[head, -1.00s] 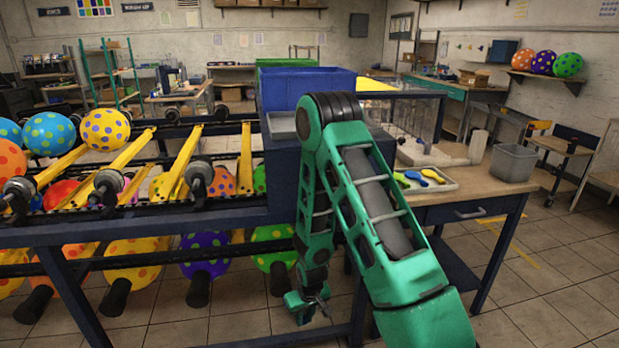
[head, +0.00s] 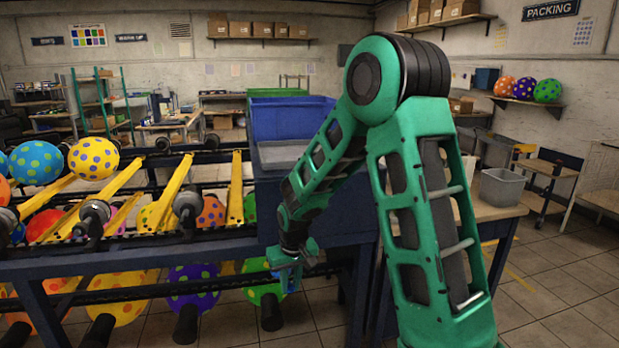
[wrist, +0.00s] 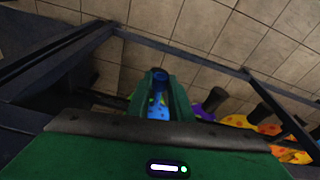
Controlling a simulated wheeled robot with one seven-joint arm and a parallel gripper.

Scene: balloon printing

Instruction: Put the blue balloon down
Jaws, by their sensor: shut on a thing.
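My gripper (head: 291,260) is shut on a small blue balloon (head: 291,284), low in front of the navy bench and below its top. In the wrist view my gripper's green fingers (wrist: 159,90) stand close together, with the blue balloon (wrist: 158,107) between them. Its blue neck end shows at the tips, and light dots show on its body. Much of the balloon is hidden by the fingers. The floor lies below it in that view.
The rack of yellow rails (head: 236,190) with dotted balloons fills the left. A blue bin (head: 291,120) stands behind my arm. A grey bin (head: 504,187) stands on the right-hand table, which my arm partly hides. Tiled floor (head: 560,270) is free at right.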

